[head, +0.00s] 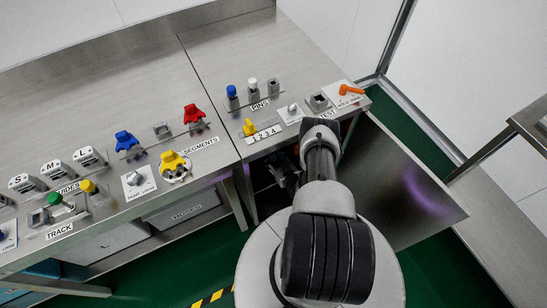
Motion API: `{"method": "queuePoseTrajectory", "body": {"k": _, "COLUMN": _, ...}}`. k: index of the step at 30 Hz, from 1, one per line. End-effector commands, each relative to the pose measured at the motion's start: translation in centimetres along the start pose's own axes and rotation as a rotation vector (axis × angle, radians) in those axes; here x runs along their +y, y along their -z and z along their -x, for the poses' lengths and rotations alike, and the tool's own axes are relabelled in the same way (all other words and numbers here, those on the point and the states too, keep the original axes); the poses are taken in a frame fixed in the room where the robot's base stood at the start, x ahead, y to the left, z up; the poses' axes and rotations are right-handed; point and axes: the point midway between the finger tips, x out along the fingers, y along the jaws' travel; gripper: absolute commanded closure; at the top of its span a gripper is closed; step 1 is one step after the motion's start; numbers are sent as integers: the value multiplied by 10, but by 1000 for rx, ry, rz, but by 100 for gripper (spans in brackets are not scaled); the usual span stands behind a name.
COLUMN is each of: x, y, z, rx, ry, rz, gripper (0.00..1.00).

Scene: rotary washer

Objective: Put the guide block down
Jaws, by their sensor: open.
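Several guide blocks stand at the left of the steel bench by a partly hidden label that seems to read GUIDES: the S block (28,183), the M block (58,170) and the L block (90,156). Each is a grey block with a white lettered face. My gripper (284,170) is dark and partly hidden by my arm. It is in front of the bench's right part, low by the front edge, well to the right of these blocks. It is open, and I see no guide block in it.
The track fixture (66,212) with a green knob sits at the front left. Blue (126,140), red (193,113) and yellow (172,161) segments stand mid-bench. Pins (252,90) and an orange lever (350,90) are at the right. The bench's back strip is clear.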

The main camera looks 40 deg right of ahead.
Motion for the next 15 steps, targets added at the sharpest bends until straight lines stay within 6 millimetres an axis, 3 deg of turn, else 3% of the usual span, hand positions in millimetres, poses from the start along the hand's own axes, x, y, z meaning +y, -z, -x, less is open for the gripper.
{"method": "queuePoseTrajectory", "body": {"k": 5, "x": 1, "y": 3, "z": 15, "rx": -4, "ry": -2, "rz": -2, "gripper": 55}}
{"method": "queuePoseTrajectory", "body": {"k": 15, "x": 2, "y": 5, "z": 89, "rx": -2, "ry": -6, "rz": -5, "gripper": 55}}
